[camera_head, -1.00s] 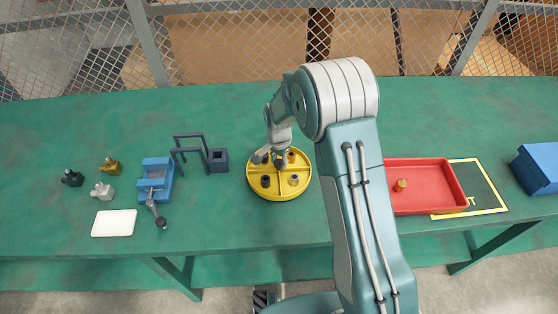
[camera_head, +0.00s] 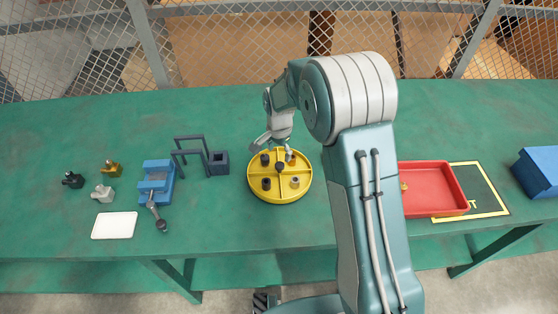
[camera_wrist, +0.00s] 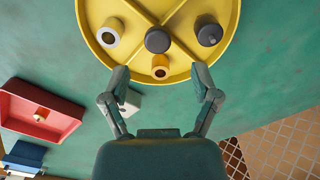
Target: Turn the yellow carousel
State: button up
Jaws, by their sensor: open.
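The yellow carousel (camera_head: 279,196) is a round, low-rimmed tray on the green bench, divided by raised spokes. A dark knob (camera_head: 280,167) stands at its middle, with dark and grey round parts in its compartments. In the wrist view the carousel (camera_wrist: 185,12) fills the top, with a pale ring (camera_wrist: 108,36), a dark part (camera_wrist: 209,34) and a brass part (camera_wrist: 160,68). My gripper (camera_head: 275,143) is over the carousel's far edge. In the wrist view its fingers (camera_wrist: 161,82) are spread and empty beside the rim; contact with the rim cannot be told.
A red tray (camera_head: 435,185) stands to the right, partly behind my arm, with a blue box (camera_head: 540,170) beyond. A blue vise (camera_head: 156,180), a dark frame (camera_head: 190,147), small fittings (camera_head: 103,192) and a white plate (camera_head: 114,225) are left.

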notch_tip(320, 180, up, 6)
jog(key=shift+a+r, duration=0.1)
dwell(0.5)
notch_tip(320, 180, up, 8)
jog(key=n+t, duration=0.1)
jog(key=n, duration=0.1)
send_over(279, 164)
jog(key=s+d, duration=0.3)
jog(key=s, duration=0.1)
jog(key=s+d+r+n+t, duration=0.2)
jog(key=s+d+r, duration=0.1)
jog(key=s+r, duration=0.45)
jog(key=s+d+r+n+t, duration=0.1)
jog(key=s+d+n, duration=0.1)
jog(key=s, duration=0.7)
jog(key=s+d+r+n+t, duration=0.1)
jog(key=s+d+r+n, duration=0.1)
jog(key=s, duration=0.6)
jog(key=shift+s+d+n+t, duration=0.3)
jog(key=shift+s+d+n, duration=0.1)
jog(key=shift+d+n, duration=0.1)
